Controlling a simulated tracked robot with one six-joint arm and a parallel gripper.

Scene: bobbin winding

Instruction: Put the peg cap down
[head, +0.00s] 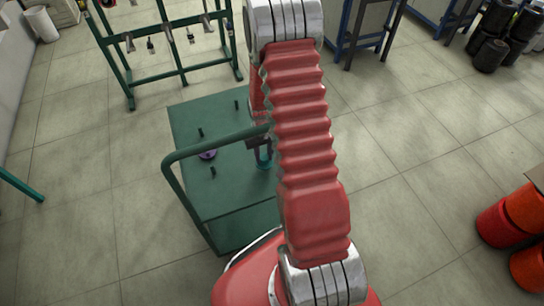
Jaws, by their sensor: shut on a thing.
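A green cart (240,207) with a flat top and several short dark pegs stands in front of me. My gripper (262,153) is low over the right part of the cart top, partly hidden behind my red arm. It is shut on a small teal thing (264,163), which looks like the peg cap. I cannot tell whether the cap touches the cart top or a peg. A purple disc (207,155) lies on the cart top to the left, by the cart's handle.
The cart's green tube handle (214,146) rises close to my gripper on the left. A green rack (182,71) with hanging tools stands behind. Orange spools (527,208) are at the right, black spools (489,55) at the back right. Floor between is clear.

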